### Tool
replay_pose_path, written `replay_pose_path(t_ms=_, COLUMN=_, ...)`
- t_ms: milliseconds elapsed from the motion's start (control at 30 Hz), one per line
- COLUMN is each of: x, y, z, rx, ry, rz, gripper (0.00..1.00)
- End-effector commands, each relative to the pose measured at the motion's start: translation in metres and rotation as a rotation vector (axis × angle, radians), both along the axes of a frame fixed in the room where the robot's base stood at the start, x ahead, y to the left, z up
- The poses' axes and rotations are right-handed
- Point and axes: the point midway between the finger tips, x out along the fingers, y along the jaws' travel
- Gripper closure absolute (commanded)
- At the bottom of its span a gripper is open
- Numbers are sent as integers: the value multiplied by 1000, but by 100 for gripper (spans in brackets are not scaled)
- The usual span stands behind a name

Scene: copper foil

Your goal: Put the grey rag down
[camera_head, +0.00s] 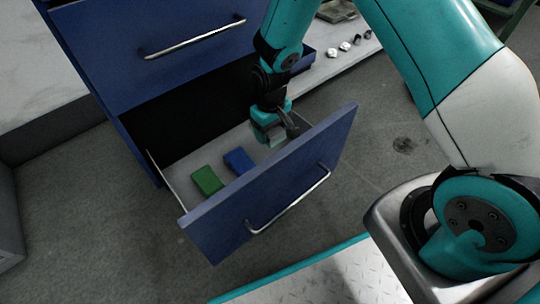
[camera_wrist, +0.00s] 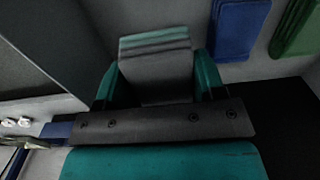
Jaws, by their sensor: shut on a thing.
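The grey rag (camera_wrist: 157,70) is held between the fingers of my gripper (camera_wrist: 155,82) in the wrist view; its far end has paler stripes. In the head view my gripper (camera_head: 272,132) is inside the open blue drawer (camera_head: 285,185), toward its right end, shut on the rag (camera_head: 277,141). Beside it in the drawer lie a blue rag (camera_head: 238,161) and a green rag (camera_head: 207,180), which also show in the wrist view as the blue rag (camera_wrist: 238,28) and the green rag (camera_wrist: 297,30). I cannot tell whether the grey rag touches the drawer floor.
The drawer's front panel has a metal handle (camera_head: 290,203). A shut blue drawer with its own handle (camera_head: 195,40) sits above. Small pale items (camera_head: 345,46) lie on a light surface behind. Drawer walls stand close around my gripper.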

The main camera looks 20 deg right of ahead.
Motion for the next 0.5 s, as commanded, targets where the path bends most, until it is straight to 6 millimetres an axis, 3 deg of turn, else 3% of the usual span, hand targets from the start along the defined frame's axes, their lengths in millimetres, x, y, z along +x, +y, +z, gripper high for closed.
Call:
replay_pose_path(t_ms=33, x=0, y=0, z=-18, rx=0, ry=0, rz=0, gripper=63)
replay_pose_path(t_ms=333, x=0, y=0, z=-42, rx=0, ry=1, rz=0, gripper=63)
replay_pose_path(t_ms=500, x=0, y=0, z=-71, rx=0, ry=0, rz=0, gripper=63)
